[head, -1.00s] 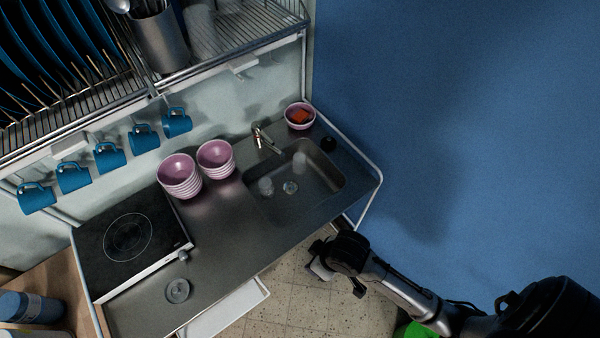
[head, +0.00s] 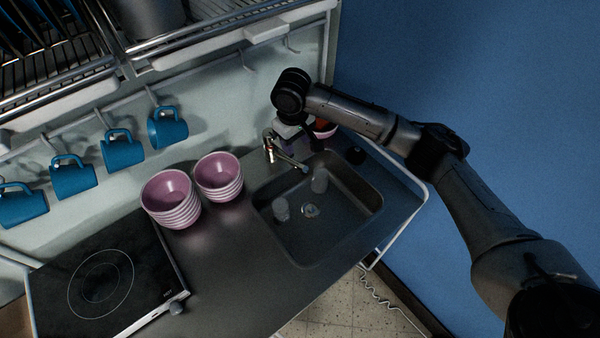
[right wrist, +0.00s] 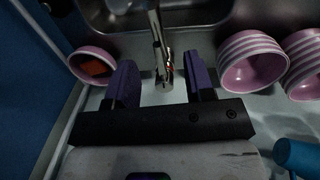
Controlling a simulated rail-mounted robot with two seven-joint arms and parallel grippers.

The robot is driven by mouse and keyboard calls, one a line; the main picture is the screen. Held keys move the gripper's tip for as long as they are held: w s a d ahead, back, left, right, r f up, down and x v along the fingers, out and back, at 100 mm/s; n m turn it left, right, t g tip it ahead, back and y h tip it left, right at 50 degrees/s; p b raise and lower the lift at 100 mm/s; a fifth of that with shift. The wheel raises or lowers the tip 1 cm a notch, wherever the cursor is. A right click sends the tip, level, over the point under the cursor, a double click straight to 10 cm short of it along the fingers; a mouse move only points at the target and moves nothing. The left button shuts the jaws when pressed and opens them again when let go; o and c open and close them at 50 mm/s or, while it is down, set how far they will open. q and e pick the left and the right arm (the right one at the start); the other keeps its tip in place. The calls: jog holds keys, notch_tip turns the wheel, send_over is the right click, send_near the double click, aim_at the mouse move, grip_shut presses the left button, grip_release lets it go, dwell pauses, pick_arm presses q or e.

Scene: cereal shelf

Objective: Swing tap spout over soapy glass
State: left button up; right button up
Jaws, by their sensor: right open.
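The metal tap (head: 269,150) stands behind the sink (head: 345,232), its spout pointing out over the sink's back edge. It also shows in the right wrist view (right wrist: 158,45). Two clear glasses stand in the sink, one at the left (head: 281,209) and one nearer the back (head: 319,181); I cannot tell which is soapy. My right gripper (head: 300,140) is behind the sink close to the tap, partly hidden by its own wrist. In the right wrist view its two purple-padded fingers (right wrist: 163,80) are open, with the tap in the gap between them. My left gripper is out of view.
A pink bowl with a red-orange thing (right wrist: 95,66) stands beside the gripper. Two stacks of pink bowls (head: 171,200) (head: 218,177) stand left of the sink. Blue mugs (head: 122,150) hang on the wall below the rack.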

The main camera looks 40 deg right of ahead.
aim_at(299, 164)
jog(key=f, duration=0.4)
jog(key=d+f, duration=0.1)
jog(key=f, duration=0.3)
jog(key=f+b, duration=0.1)
jog(key=f, duration=0.4)
jog(key=shift+w+d+f, duration=0.1)
jog(key=shift+w+d, duration=0.05)
jog(key=shift+d, duration=0.2)
jog(key=shift+c, duration=0.4)
grip_shut()
